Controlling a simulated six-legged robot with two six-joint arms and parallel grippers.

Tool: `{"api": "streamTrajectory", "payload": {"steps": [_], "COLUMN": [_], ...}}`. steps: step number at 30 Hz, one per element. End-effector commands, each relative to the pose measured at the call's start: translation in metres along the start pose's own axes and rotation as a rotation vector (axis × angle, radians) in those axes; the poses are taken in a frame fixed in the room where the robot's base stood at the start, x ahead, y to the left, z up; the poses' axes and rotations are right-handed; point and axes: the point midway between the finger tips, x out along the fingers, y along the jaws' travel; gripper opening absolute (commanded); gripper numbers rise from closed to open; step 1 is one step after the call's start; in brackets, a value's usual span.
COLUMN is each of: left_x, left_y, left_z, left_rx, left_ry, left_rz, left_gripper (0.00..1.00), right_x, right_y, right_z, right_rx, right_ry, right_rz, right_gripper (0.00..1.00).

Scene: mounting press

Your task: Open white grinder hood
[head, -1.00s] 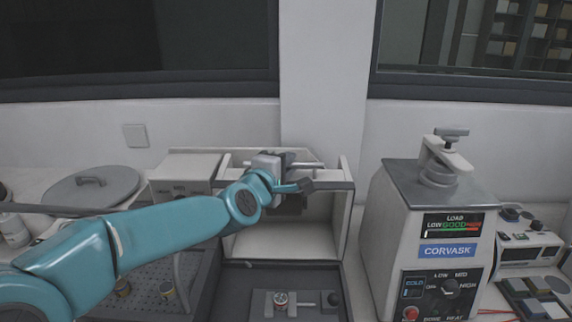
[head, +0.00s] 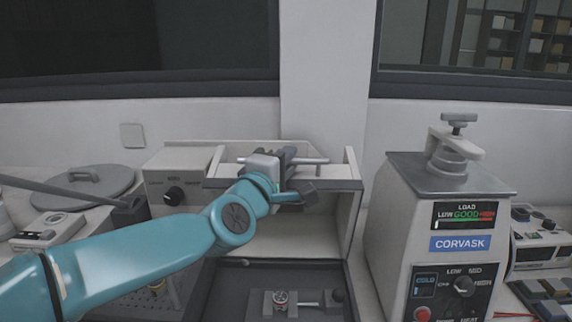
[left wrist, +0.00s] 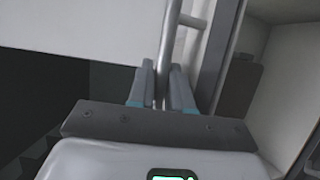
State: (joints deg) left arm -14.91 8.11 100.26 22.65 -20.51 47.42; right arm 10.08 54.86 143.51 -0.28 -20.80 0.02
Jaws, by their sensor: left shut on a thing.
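The white grinder hood (head: 218,183) stands at the back centre of the bench in the head view. A thin metal bar handle (head: 312,160) runs across its upper part. Below it the cabinet front is open, showing a pale interior. My left gripper (head: 288,160) is at the bar, its fingers partly hidden by its own wrist. In the left wrist view the two fingers (left wrist: 162,88) are closed around the metal bar (left wrist: 170,45), with a white panel (left wrist: 80,28) beside it. My right gripper is not in view.
A dark tray (head: 250,290) with a small clamp holding a round piece (head: 280,298) lies below the opening. The CORVASK press (head: 405,230) stands close on the right.

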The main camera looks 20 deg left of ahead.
Motion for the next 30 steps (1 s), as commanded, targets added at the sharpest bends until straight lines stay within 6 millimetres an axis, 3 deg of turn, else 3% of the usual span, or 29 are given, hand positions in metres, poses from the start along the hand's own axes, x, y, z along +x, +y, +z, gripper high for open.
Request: {"api": "streamTrajectory", "payload": {"steps": [1,2,3,14,17,30], "left_x": [0.0,0.0,0.0,-0.007,-0.024,-0.134], "left_y": [0.0,0.0,0.0,0.0,-0.001,0.002], "left_z": [0.0,0.0,0.0,0.0,0.0,0.0], "left_rx": [0.0,0.0,0.0,0.0,0.001,-0.001], "left_ry": [-0.001,-0.001,-0.001,0.0,0.0,-0.001], "left_rz": [-0.001,-0.001,-0.001,0.0,0.002,0.002], "left_gripper": [0.0,0.22,0.25,0.25,0.25,0.25], "right_x": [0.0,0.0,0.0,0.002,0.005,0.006], "right_y": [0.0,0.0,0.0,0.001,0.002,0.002], "right_z": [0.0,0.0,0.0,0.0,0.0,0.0], "right_rx": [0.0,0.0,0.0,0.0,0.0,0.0], "right_ry": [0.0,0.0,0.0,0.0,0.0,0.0], "right_rz": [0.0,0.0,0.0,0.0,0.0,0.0], "right_gripper": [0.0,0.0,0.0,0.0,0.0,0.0]}}
